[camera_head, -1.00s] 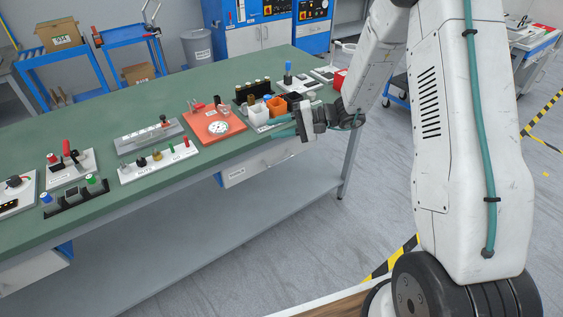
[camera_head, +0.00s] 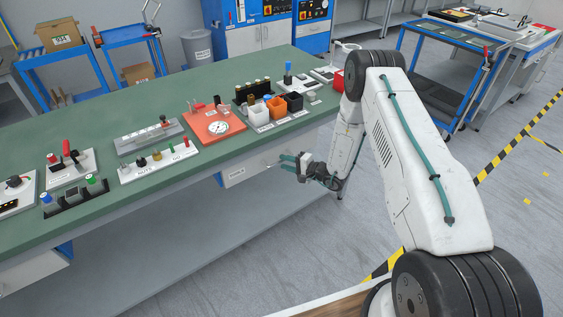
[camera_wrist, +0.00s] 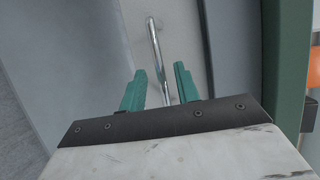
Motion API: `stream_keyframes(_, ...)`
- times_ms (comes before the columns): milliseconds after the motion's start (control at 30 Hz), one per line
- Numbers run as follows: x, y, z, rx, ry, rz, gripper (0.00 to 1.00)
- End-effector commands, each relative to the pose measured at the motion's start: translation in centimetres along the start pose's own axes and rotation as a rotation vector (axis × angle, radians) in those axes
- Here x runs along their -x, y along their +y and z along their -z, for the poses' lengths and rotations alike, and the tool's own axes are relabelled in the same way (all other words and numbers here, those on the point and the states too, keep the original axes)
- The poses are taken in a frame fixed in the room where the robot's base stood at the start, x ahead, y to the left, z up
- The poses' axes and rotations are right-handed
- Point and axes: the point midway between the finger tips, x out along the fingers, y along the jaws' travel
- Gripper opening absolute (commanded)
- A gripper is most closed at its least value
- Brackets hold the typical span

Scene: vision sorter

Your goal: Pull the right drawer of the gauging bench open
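The right drawer (camera_head: 240,174) of the gauging bench is a pale grey front with a small label, under the green bench top (camera_head: 100,181). It looks shut. My gripper (camera_head: 284,163) is just in front of the drawer's right part. In the wrist view my gripper (camera_wrist: 160,72) has its two teal fingers apart. The drawer's metal bar handle (camera_wrist: 154,42) lies lengthwise in line with the gap between them, against the pale drawer front (camera_wrist: 183,35). The handle's near end shows between the fingers; I cannot tell whether they touch it.
Gauges, an orange-red plate (camera_head: 207,132) and small bins (camera_head: 276,107) stand on the bench top above the drawer. A grey lower shelf (camera_head: 200,235) runs beneath. Another drawer (camera_head: 30,270) is at the left. The floor right of the bench is open, with a blue cart (camera_head: 440,90) behind.

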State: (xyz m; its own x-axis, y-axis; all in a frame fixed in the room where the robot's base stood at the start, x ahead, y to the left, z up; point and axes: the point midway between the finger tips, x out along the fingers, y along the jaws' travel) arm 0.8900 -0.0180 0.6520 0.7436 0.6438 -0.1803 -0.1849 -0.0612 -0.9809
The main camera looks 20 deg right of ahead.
Motion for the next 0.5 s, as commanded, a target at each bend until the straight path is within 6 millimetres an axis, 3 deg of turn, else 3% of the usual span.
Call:
stream_keyframes(200, -2.3, 0.0, 0.0, -0.001, -0.001, 0.000, 0.32)
stream_keyframes(500, -2.6, 0.0, 0.0, -0.001, 0.000, 0.000, 0.32)
